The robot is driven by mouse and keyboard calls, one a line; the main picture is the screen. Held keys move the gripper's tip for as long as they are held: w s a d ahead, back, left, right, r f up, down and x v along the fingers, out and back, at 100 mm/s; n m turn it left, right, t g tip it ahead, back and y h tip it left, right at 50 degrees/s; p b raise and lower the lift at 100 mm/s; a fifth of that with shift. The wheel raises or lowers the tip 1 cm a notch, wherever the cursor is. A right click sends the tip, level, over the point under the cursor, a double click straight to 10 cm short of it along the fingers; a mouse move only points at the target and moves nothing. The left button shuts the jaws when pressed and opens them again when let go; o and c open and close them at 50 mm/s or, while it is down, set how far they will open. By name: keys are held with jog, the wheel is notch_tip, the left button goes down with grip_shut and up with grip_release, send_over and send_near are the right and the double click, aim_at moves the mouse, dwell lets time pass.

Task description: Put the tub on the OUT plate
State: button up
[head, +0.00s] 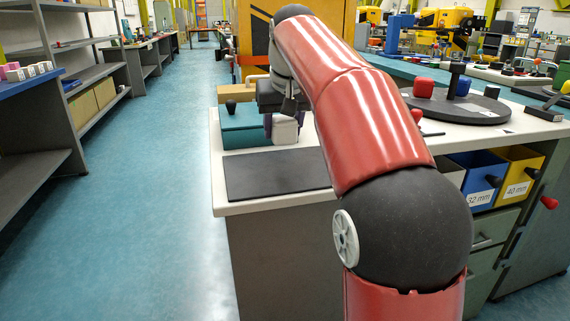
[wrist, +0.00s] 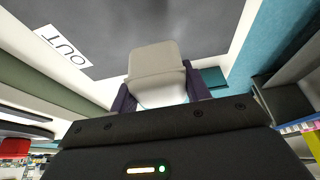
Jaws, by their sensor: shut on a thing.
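The tub (wrist: 157,62) is light grey and sits between the two purple fingers of my gripper (wrist: 160,92) in the wrist view. My gripper is shut on it. In the head view the tub (head: 285,131) shows small beside my red arm, at the back edge of the dark plate (head: 272,174); its height above the bench is hard to tell. The wrist view shows the dark plate (wrist: 190,18) beyond the tub, with a white OUT label (wrist: 63,45) at its left. In the head view my arm hides the plate's right part, and no label shows there.
A teal box (head: 243,130) with a black knob stands behind the plate, close left of the tub. A round black stand (head: 455,107) with red and blue pieces is farther right. Blue and yellow bins (head: 515,170) sit below the white bench top (head: 222,203). The visible plate surface is bare.

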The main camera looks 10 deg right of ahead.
aim_at(283, 166)
jog(key=shift+f+b, duration=2.85)
jog(key=shift+f, duration=0.25)
jog(key=shift+r, duration=0.2)
jog(key=shift+f, duration=0.1)
jog(key=o, duration=1)
jog(key=shift+f, duration=0.1)
jog(key=shift+o, duration=0.2)
